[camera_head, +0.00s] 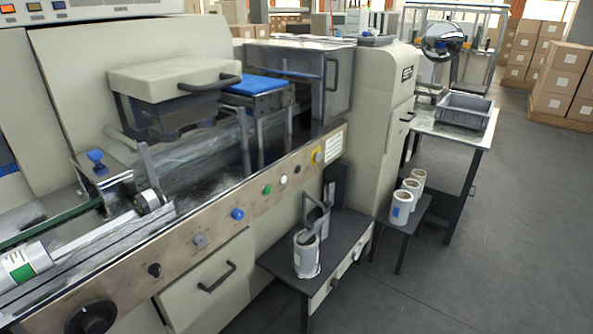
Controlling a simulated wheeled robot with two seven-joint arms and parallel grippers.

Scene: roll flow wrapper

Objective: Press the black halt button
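A row of controls runs along the front panel (180,245) of the wrapping machine. A small black button (297,168) sits near the right end of the row, between a white button (284,179) and a yellow-backed control (317,156). A green button (267,190), a blue button (237,214) and a grey control (200,240) lie further left. A black knob (154,270) and a large dark handwheel (93,318) are at the lower left. I cannot read any labels. Neither of my grippers is in view.
A small dark table (345,233) with a grey-white container (307,256) stands below the panel's right end. Rolls (402,207) stand on a low stand to the right. A grey bin (464,111) sits on a side table. The floor at right is clear.

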